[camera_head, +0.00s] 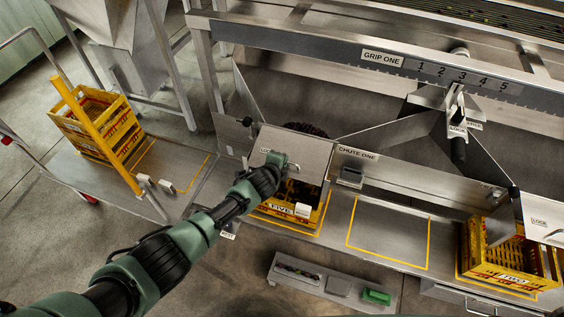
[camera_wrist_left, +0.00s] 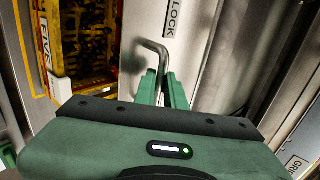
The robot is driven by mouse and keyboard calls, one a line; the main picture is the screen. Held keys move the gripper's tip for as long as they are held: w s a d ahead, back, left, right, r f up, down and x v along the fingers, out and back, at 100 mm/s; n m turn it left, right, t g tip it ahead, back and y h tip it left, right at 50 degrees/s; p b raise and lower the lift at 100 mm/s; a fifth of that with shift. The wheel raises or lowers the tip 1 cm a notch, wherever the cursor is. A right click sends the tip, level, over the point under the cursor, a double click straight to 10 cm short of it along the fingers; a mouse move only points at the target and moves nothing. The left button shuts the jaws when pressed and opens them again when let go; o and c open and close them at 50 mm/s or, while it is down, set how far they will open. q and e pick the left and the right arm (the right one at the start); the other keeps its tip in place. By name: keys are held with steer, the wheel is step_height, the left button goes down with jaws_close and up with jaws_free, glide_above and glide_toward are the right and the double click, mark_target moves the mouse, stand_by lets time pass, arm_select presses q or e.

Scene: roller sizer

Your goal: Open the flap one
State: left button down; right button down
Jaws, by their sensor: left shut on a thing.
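The flap (camera_head: 305,148) is a grey metal plate at the left end of the chute, above the yellow crate marked FIVE (camera_head: 292,208). In the left wrist view the flap (camera_wrist_left: 185,50) carries a LOCK label and a bent metal handle (camera_wrist_left: 152,46). My left gripper (camera_head: 276,160) is at this handle. In the left wrist view its green fingers (camera_wrist_left: 162,86) are shut on the handle's lower part, which they partly hide. My right gripper is not in view.
The CHUTE ONE panel (camera_head: 390,180) runs right of the flap. A second flap (camera_head: 543,220) stands above another crate (camera_head: 510,262) at far right. Stacked crates (camera_head: 98,125) stand at left. The yellow-outlined spot (camera_head: 390,232) on the shelf is empty.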

arm_select(q)
steer(key=shift+w+d+r, duration=0.35)
steer(key=shift+w+r, duration=0.05)
steer(key=shift+r, duration=0.3)
steer(key=c, duration=1.5)
jaws_free()
steer(key=shift+w+f, duration=0.1)
steer(key=shift+f, duration=0.15)
steer(key=shift+a+f, duration=0.15)
steer(key=shift+f, duration=0.05)
steer(key=shift+s+a+r+p, duration=0.25)
steer(key=shift+s+r+p, duration=0.1)
steer(key=shift+s, duration=0.15)
steer(key=p+v, duration=0.1)
steer(key=v, duration=0.5)
steer(key=shift+s+r+p, duration=0.2)
steer(key=shift+s+p, duration=0.15)
steer(key=shift+p, duration=0.05)
